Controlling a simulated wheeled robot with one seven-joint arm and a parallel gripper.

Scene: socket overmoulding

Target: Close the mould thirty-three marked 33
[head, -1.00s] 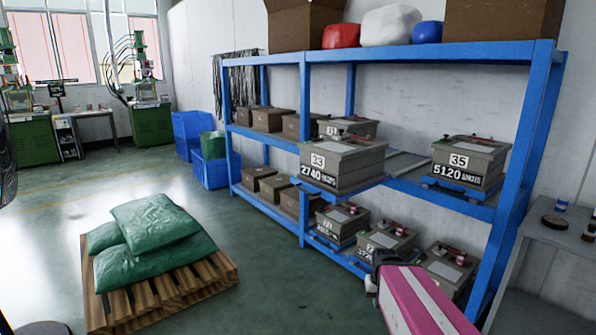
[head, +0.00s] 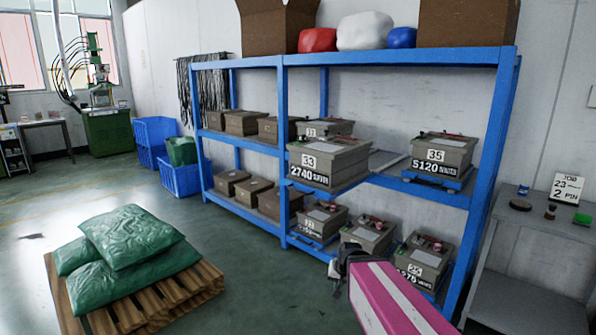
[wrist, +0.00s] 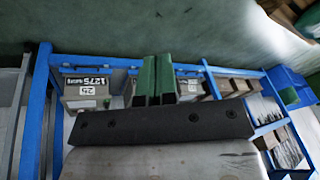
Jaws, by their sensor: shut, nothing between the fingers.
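The mould marked 33 (head: 325,165) is a grey-brown box with "33" and "2740" on its front. It sits on the middle level of the blue rack in the head view, jutting out past the front edge. Its lid appears to lie flat on the body, but I cannot tell if it is fully closed. My gripper (head: 338,268) is low in front of the rack, below and apart from the mould, partly hidden by my pink arm. In the wrist view its green fingers (wrist: 155,78) are together and empty. I cannot make out mould 33 there.
The blue rack (head: 395,56) also holds mould 35 (head: 441,157) and, below, several moulds including mould 25 (head: 421,262). A pallet (head: 185,297) with green sacks stands at the left front. A grey table (head: 535,220) is at right. Floor between pallet and rack is clear.

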